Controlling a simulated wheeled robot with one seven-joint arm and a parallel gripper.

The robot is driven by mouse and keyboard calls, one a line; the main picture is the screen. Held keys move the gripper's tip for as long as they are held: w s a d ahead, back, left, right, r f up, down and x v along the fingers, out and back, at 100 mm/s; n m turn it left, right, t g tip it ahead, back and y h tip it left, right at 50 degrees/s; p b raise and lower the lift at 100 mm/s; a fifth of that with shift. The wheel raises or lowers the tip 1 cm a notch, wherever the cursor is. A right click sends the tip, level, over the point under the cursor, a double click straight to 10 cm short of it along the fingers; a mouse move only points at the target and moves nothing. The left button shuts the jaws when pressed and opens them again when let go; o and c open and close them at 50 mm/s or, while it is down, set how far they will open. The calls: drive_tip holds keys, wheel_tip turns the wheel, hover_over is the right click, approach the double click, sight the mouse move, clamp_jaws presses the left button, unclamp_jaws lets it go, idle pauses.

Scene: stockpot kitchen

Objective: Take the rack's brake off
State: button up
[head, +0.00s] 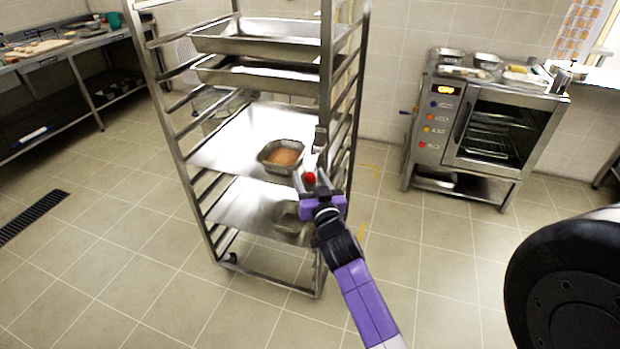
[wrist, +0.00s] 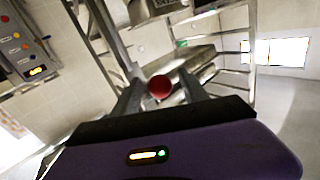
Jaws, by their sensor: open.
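The tall steel rack (head: 327,75) stands in the middle of the head view. A red ball knob (head: 310,178) shows at its near right post, below a small grey fitting (head: 321,138). I take the knob for the brake's handle, but its lever is mostly hidden. My gripper (head: 309,174) is open at the knob. In the wrist view the red knob (wrist: 159,87) appears between the two fingers of my gripper (wrist: 161,84). I cannot tell whether either finger touches it.
The rack holds steel trays (head: 265,42) high up and a loaf tin (head: 283,154) on a lower sheet (head: 225,150), close to my gripper. An oven (head: 460,135) stands at the right, a worktable (head: 65,45) at the left. The tiled floor between is open.

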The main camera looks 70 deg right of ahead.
clamp_jaws()
idle(1.3)
